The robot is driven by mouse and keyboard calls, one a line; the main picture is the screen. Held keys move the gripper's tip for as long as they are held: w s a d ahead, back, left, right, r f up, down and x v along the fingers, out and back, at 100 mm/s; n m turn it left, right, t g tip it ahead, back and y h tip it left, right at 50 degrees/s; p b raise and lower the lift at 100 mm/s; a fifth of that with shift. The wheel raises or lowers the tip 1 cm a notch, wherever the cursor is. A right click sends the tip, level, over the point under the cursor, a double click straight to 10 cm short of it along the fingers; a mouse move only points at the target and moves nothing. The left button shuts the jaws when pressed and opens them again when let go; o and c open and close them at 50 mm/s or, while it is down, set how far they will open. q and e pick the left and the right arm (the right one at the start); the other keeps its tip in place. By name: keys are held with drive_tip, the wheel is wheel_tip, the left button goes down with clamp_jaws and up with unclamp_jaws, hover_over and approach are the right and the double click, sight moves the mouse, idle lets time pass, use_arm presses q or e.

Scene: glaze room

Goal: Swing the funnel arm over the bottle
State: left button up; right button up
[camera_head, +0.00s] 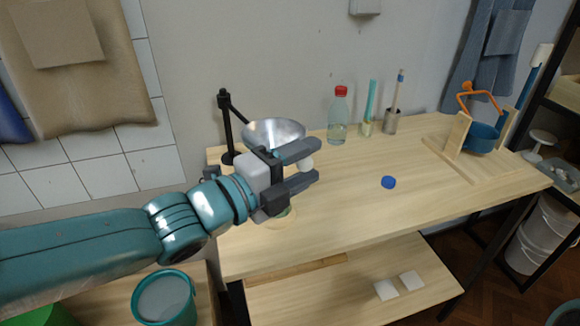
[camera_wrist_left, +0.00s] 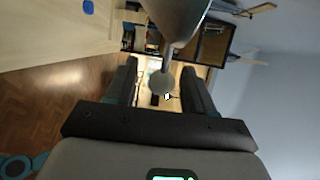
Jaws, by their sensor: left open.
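The metal funnel (camera_head: 273,131) is on a black post stand (camera_head: 226,125) at the back left of the table. A pale ball knob (camera_head: 307,164) is on the funnel's side. My left gripper (camera_head: 312,162) is open, with the knob between its fingers. In the left wrist view the knob (camera_wrist_left: 160,83) sits between the fingers, with a visible gap on each side, and the funnel (camera_wrist_left: 178,15) is just beyond. A clear bottle with a red cap (camera_head: 338,120) stands upright by the wall, right of the funnel. My gripper hides the area below the funnel. My right gripper is not in view.
A blue cap (camera_head: 388,182) lies on the wooden table (camera_head: 350,210). A teal tube (camera_head: 369,110) and a brush cup (camera_head: 391,122) stand right of the bottle. A wooden frame with a blue bowl (camera_head: 482,138) is at the right end. The table's front middle is clear.

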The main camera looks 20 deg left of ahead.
use_arm(q)
drive_tip(key=shift+s+a+r, duration=0.15)
drive_tip(key=shift+s+a, duration=0.1)
drive_tip(key=shift+s, duration=0.1)
drive_tip(key=p+v, duration=0.1)
drive_tip(key=v, duration=1.4)
drive_tip(key=shift+s+a, duration=0.2)
drive_tip(key=shift+s, duration=0.05)
drive_tip(key=shift+s, duration=0.1)
